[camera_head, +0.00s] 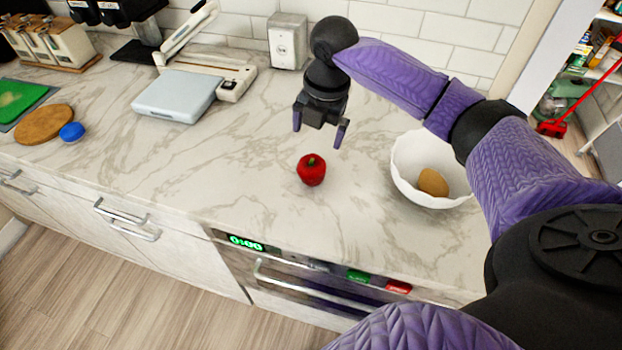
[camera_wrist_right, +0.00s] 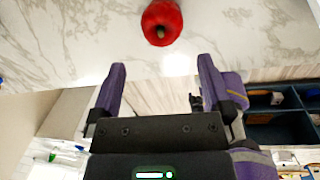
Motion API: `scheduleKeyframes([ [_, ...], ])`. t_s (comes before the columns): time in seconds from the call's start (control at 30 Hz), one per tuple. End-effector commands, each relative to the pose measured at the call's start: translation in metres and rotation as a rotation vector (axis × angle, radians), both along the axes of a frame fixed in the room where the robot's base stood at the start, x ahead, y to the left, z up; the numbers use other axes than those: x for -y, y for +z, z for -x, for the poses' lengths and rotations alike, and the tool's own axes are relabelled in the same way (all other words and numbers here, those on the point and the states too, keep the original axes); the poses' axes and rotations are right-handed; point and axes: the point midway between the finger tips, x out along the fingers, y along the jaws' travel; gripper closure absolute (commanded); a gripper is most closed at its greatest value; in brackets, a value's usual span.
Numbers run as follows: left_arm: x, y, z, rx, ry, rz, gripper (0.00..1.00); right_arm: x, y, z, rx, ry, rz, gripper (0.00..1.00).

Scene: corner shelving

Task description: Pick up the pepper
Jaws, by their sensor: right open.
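The red pepper (camera_head: 311,169), with a short stem on top, sits on the marble counter. My right gripper (camera_head: 319,137) is open and empty, above the counter and just behind the pepper in the head view. In the right wrist view the pepper (camera_wrist_right: 161,22) is at the top edge, cut off by the frame, ahead of the two spread purple fingertips (camera_wrist_right: 162,72). Nothing is between the fingers, and they are apart from the pepper. My left gripper is not in view.
A white bowl (camera_head: 402,177) holding a brown, egg-like item (camera_head: 433,182) stands right of the pepper. A grey-topped appliance (camera_head: 178,95), a blue round item (camera_head: 72,131) and a round wooden board (camera_head: 44,124) are to the left. The counter around the pepper is clear; its front edge is nearby.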

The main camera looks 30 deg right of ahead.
Motion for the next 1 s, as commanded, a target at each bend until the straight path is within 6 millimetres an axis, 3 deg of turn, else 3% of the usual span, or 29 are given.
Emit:
scheduleKeyframes([
  [0.23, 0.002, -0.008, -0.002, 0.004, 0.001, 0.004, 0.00, -0.001, -0.018, -0.001, -0.003, 0.000, -0.001, 0.00],
  [0.6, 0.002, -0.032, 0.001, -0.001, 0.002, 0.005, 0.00, -0.008, -0.096, -0.003, -0.003, -0.001, -0.001, 0.00],
  [0.9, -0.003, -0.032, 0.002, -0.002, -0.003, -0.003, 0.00, -0.008, -0.103, -0.005, 0.000, 0.001, 0.001, 0.00],
  [1.0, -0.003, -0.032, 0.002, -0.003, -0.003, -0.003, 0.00, -0.008, -0.103, -0.005, 0.000, 0.001, 0.001, 0.21],
])
